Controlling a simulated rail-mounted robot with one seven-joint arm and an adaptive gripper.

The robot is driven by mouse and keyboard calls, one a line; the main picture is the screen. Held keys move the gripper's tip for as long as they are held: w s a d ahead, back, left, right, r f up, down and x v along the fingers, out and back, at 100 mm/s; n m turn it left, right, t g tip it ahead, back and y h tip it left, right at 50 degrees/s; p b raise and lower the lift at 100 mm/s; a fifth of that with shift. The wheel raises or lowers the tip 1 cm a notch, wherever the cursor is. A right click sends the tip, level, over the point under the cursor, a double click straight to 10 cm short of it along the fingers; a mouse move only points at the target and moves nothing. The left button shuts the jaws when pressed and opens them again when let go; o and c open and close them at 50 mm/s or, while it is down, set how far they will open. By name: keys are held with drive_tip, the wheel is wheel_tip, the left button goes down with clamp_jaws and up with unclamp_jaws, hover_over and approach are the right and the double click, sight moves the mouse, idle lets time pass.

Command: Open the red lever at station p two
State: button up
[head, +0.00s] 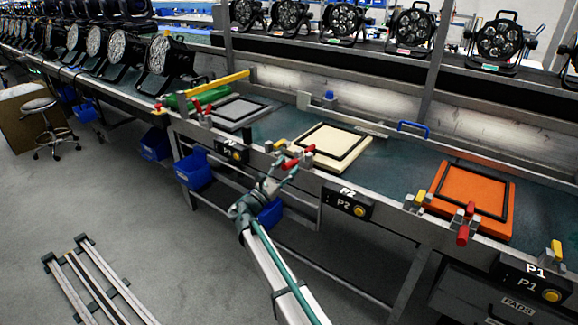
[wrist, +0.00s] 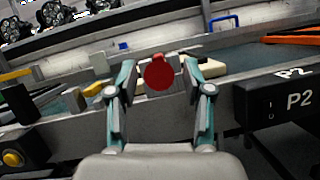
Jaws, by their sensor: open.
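The red lever at station P2 (head: 298,158) is on the front rail of the bench, left of the P2 sign (head: 346,202). In the wrist view its round red end (wrist: 159,74) points towards the camera, between the two fingers in the picture. My gripper (head: 283,178) is open and in front of the rail, close to the lever. In the wrist view the open fingers (wrist: 162,88) stand left and right of the red end. I see no grip on it. How deep the lever sits between the fingers I cannot tell.
A cream board with a black frame (head: 336,134) lies behind the lever. An orange board (head: 470,190) and another red lever (head: 463,233) are at P1, to the right. Blue bins (head: 193,170) hang under the bench. The floor in front (head: 150,215) has free room.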

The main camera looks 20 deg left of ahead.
drive_tip(key=shift+w+d+r, duration=0.2)
drive_tip(key=shift+w+r, duration=0.1)
drive_tip(key=shift+w, duration=0.3)
clamp_jaws()
